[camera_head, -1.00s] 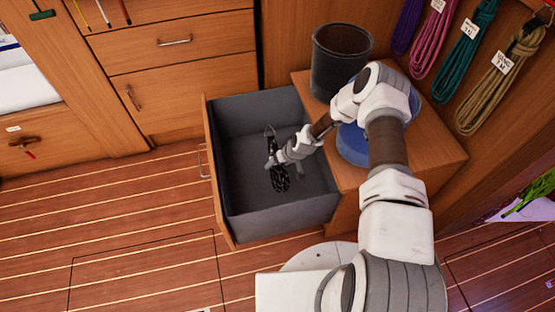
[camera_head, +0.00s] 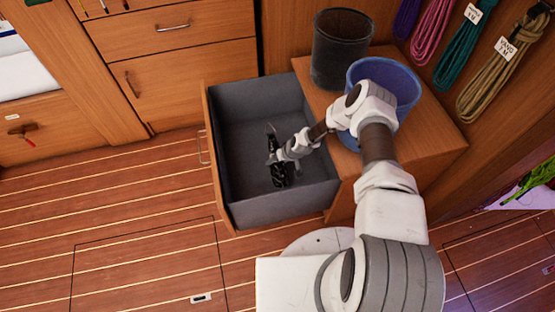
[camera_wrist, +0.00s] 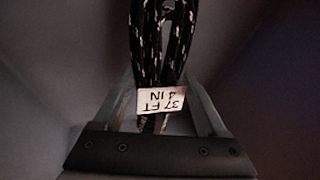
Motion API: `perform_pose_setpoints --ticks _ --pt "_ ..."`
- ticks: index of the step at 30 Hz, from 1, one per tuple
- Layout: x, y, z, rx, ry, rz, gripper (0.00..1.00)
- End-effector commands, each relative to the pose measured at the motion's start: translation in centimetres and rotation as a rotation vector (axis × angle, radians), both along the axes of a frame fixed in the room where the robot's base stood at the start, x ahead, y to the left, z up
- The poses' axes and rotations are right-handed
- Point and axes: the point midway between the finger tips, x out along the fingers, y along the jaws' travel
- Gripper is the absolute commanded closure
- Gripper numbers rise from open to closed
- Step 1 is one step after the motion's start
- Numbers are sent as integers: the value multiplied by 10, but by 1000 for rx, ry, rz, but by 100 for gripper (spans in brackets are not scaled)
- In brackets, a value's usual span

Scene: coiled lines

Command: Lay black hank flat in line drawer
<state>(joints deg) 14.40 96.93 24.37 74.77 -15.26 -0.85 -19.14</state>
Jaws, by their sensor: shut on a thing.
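The black hank (camera_head: 279,174) is in the open line drawer (camera_head: 240,88), near the middle of its grey interior. My gripper (camera_head: 274,158) reaches into the drawer from the right and is shut on the hank. In the wrist view the fingers (camera_wrist: 160,112) stand on either side of it near the tag. Whether the hank touches the drawer floor cannot be told.
A dark bin (camera_head: 341,50) and a blue bucket (camera_head: 385,85) stand on the wooden cabinet top right of the drawer. Several coloured hanks hang on the right wall, including a tan one (camera_head: 498,75). The plank floor (camera_head: 130,220) left of the drawer is clear.

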Motion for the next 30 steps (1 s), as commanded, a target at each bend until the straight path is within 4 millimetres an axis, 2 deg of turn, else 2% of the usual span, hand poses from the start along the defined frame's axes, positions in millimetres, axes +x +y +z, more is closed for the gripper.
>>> perform_pose_setpoints --ticks 6,7,10,20,23,30 --pt "1 0 1 0 -2 0 100" --pt "1 0 1 0 -2 0 20" --pt "1 0 1 0 -2 0 2" --pt "-1 -2 5 0 0 0 0" --pt "-3 -6 17 -1 0 0 0" --pt "-17 -25 69 0 -2 -1 0"
